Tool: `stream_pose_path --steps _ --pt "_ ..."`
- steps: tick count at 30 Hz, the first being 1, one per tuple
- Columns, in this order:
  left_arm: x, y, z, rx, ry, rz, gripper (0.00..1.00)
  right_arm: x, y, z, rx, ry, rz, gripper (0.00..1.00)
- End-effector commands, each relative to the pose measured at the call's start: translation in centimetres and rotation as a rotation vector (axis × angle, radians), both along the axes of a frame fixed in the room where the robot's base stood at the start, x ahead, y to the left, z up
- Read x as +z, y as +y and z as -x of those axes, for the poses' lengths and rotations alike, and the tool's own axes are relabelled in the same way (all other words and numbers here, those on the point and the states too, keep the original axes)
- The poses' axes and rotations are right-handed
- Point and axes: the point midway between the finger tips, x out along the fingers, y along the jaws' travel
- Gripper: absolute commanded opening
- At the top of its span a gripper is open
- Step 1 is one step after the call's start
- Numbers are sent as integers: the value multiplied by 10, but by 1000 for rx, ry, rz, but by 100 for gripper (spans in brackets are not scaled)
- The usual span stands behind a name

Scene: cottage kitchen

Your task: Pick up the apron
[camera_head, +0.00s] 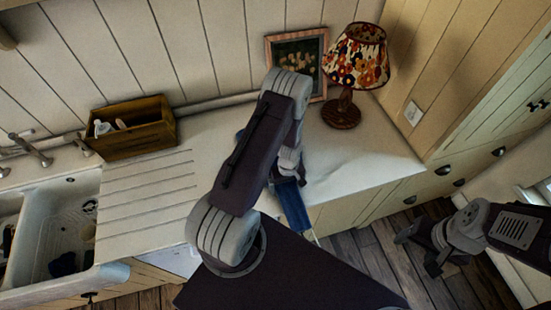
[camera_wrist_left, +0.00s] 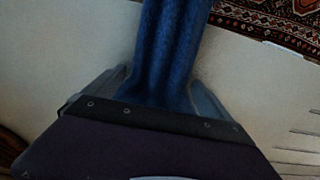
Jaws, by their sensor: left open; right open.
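The apron (camera_head: 293,207) is a dark blue cloth lying on the counter and hanging over its front edge in the head view. My arm hides its middle part. My left gripper (camera_head: 290,175) is at the apron near the counter edge, partly hidden by its own arm. In the left wrist view, the apron (camera_wrist_left: 172,45) runs as a blue band between the two fingers of the left gripper (camera_wrist_left: 165,90), which are open on either side of it. Whether they touch it I cannot tell. My right gripper (camera_head: 418,252) is open and empty above the floor at the right.
A patterned lamp (camera_head: 357,60) and a framed picture (camera_head: 297,55) stand at the back of the counter. A wooden box (camera_head: 133,128) with small items stands behind the ribbed drainboard (camera_head: 150,185). A sink (camera_head: 65,225) is at the left. The counter's right part is clear.

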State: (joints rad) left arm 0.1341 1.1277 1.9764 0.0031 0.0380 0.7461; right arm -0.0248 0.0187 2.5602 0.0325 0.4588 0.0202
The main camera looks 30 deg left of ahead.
Motion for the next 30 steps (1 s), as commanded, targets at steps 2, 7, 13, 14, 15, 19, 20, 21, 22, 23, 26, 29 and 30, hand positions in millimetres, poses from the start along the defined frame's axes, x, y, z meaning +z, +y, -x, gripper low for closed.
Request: stream_pose_path --steps 2,7,13,14,15,19,20,21,22,23,26,29,30 --pt "-2 0 0 0 0 0 95 0 0 0 0 0 0 63" --pt "-2 0 0 0 0 0 86 0 0 0 0 0 0 63" --pt "-2 0 0 0 0 0 31 0 0 0 0 0 0 63" --pt "-2 0 0 0 0 0 22 0 0 0 0 0 0 63" --pt "-1 0 -1 0 -1 0 16 0 0 0 0 0 0 63" --pt "-1 0 -1 0 -1 0 16 0 0 0 0 0 0 63" --pt "-1 0 -1 0 -1 0 16 0 0 0 0 0 0 63" --pt "-1 0 -1 0 -1 0 16 0 0 0 0 0 0 63" --pt "-1 0 -1 0 -1 0 16 -1 0 0 0 0 0 63" --pt "0 0 -1 0 -3 0 16 -1 0 0 0 0 0 63" --pt "6 0 -2 0 -3 -1 16 -5 0 0 0 0 0 63" --pt "17 0 -2 0 -6 -1 16 -10 0 0 0 0 0 63" --pt "22 0 -2 0 -6 -1 16 -12 0 0 0 0 0 63"
